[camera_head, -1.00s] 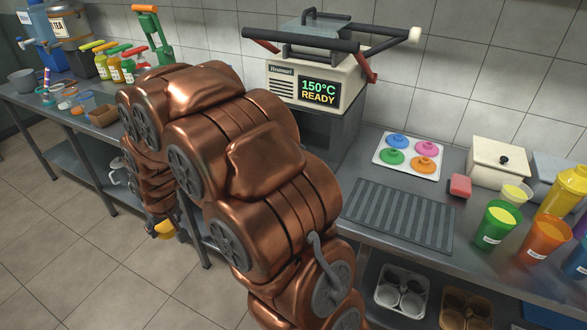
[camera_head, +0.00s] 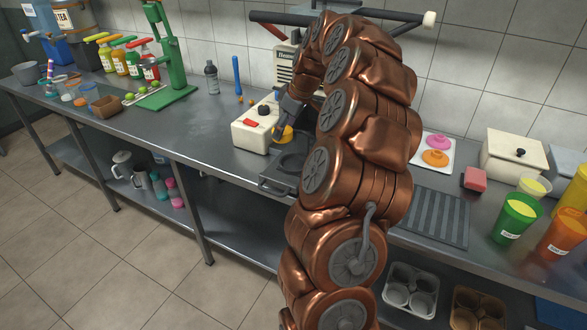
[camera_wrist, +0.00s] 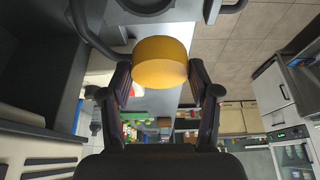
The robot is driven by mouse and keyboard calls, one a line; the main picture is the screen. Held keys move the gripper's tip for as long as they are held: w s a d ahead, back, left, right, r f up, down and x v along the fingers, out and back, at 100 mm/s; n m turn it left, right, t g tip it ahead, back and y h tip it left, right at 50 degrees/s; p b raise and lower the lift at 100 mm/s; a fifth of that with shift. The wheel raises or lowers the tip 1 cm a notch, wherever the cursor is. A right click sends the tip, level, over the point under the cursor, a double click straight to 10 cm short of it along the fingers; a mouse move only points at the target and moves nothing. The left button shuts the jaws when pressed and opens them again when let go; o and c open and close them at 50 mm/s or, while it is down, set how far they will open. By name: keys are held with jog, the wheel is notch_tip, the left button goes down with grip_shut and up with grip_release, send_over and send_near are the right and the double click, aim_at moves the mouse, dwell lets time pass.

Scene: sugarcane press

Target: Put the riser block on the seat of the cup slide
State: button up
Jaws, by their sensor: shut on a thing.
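The riser block, a short yellow-orange cylinder, shows in the wrist view (camera_wrist: 162,62) and in the head view (camera_head: 286,134). My gripper (camera_wrist: 164,82) is shut on its sides; in the head view my gripper (camera_head: 290,118) points down at the counter, partly hidden by my arm. The cup slide (camera_head: 270,184) is a grey tray with a front handle and a round seat (camera_head: 291,162). The block is held near the seat, beside the cream machine; its exact height above the slide cannot be told. My arm hides the slide's right side.
The cream machine (camera_head: 252,132) with a black knob and red button stands just left of the slide. A green press (camera_head: 166,70) and bottles stand farther left. The heated press (camera_head: 288,62) is behind my arm. Cups (camera_head: 516,218) stand at the right.

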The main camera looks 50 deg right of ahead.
jog(key=shift+s+d+f+p, duration=0.3)
jog(key=shift+s+d+f, duration=0.1)
jog(key=shift+f, duration=1.2)
jog(key=shift+s+d+f+p, duration=0.25)
jog(key=shift+d+f+p, duration=0.1)
jog(key=shift+f, duration=1.3)
jog(key=shift+s+d+f+p, duration=0.25)
jog(key=shift+s+d+f, duration=0.15)
jog(key=shift+f, duration=1.2)
jog(key=shift+f, duration=0.2)
jog(key=o, duration=0.9)
jog(key=shift+r, duration=0.15)
